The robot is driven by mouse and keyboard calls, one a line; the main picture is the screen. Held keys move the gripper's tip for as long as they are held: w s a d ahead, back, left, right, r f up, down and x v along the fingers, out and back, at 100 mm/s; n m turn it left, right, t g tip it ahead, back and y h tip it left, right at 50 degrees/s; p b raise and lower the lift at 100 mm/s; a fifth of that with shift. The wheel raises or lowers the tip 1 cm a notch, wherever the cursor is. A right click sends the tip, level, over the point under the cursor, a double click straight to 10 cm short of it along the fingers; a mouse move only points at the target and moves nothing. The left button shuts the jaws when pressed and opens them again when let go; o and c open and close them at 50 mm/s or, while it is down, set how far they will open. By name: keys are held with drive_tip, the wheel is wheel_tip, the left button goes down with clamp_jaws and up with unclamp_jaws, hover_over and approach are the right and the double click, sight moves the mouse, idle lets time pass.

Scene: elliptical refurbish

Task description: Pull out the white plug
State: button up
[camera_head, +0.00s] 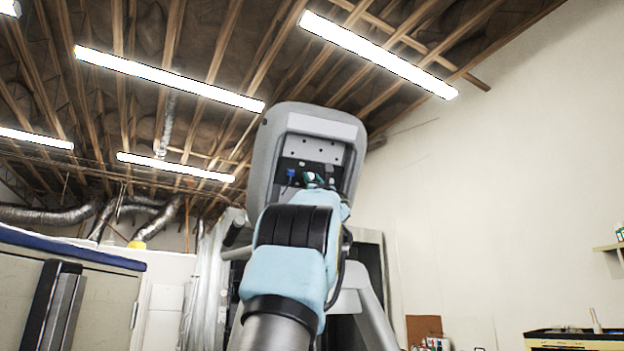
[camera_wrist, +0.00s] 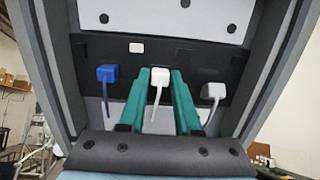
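A white plug (camera_wrist: 159,78) sits in the dark socket strip of the grey machine head, in the middle of the wrist view, with its cord hanging down. My gripper (camera_wrist: 160,75) has its two green fingers on either side of this plug, the tips close to its sides. I cannot tell whether the fingers touch it. A second white or light grey plug (camera_wrist: 213,91) with a cord is to the right, outside the fingers. In the head view my gripper (camera_head: 316,180) reaches up to the panel and hides most of the plugs.
A blue plug (camera_wrist: 107,74) is in the strip to the left, and it also shows in the head view (camera_head: 291,173). The machine's raised grey housing (camera_head: 265,150) surrounds the recessed panel on both sides.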

clamp_jaws()
idle(1.0)
